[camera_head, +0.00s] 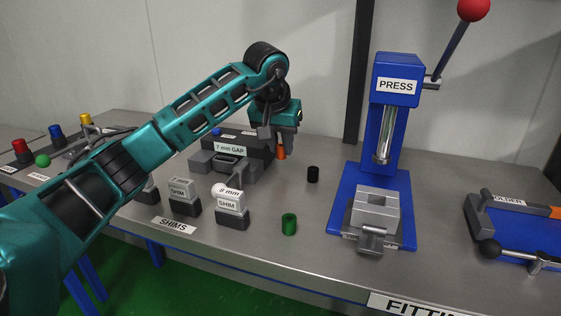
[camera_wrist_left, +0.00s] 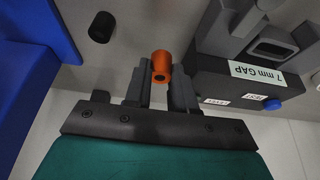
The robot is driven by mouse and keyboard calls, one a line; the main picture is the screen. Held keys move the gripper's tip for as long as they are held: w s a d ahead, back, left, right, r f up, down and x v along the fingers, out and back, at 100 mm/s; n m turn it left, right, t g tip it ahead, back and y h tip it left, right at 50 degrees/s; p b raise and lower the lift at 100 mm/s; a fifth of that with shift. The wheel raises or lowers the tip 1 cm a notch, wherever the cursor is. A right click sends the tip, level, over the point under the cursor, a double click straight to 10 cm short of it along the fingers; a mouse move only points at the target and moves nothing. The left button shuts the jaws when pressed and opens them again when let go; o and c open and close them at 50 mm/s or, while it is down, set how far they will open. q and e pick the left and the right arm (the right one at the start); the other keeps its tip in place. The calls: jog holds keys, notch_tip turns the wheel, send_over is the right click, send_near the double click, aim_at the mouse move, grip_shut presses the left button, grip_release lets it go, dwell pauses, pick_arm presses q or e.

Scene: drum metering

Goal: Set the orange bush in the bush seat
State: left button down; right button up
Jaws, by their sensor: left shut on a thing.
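The orange bush (camera_head: 281,154) is a small cylinder held upright at the tips of my left gripper (camera_head: 284,144), above the bench beside the 7 mm gap block. In the left wrist view the orange bush (camera_wrist_left: 162,65) sits between the two grey fingers of the left gripper (camera_wrist_left: 160,85), which are shut on it. The blue press (camera_head: 397,85) stands to the right. A grey stepped block (camera_head: 376,205) lies on its base under the ram; I cannot tell for sure whether this is the bush seat. My right gripper is not in view.
A black bush (camera_head: 313,173) and a green bush (camera_head: 289,224) stand on the bench (camera_head: 270,265) between my gripper and the press. Shim blocks (camera_head: 230,204) stand at the front left. The 7 mm gap block (camera_head: 235,165) is close by.

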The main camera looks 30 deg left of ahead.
aim_at(280, 154)
pick_arm(q)
jog(key=shift+f+b, duration=0.4)
jog(key=shift+f, duration=1.5)
jog(key=shift+f, duration=0.1)
jog(key=c, duration=0.9)
grip_release()
jog(key=shift+f, duration=0.1)
jog(key=shift+c, duration=0.2)
